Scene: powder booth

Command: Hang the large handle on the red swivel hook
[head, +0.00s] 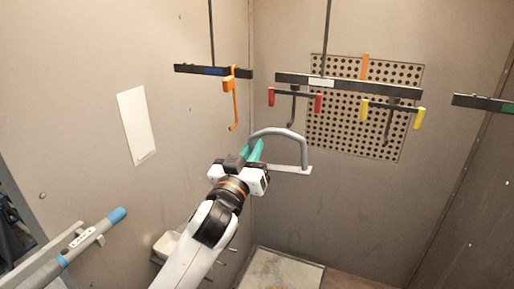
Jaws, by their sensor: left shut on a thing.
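The large handle (282,131) is a grey arched bar with a pale flat foot at its right end. My left gripper (254,151), with teal fingers, is shut on the left part of the handle and holds it in the air. The red swivel hook (291,110) hangs from the dark middle bar, with a cross-piece that has red ends and a hook below it. The handle is below the hook in the picture; I cannot tell their distance in depth. The handle's left end is hidden by the gripper. My right gripper is not in view.
A yellow-ended swivel hook (390,108) hangs on the same bar (350,86). An orange hook (232,100) hangs on the left bar (196,70). Another bar (484,103) is at the right. A perforated panel (352,142) is on the back wall. A blue-ended rail (85,238) stands lower left.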

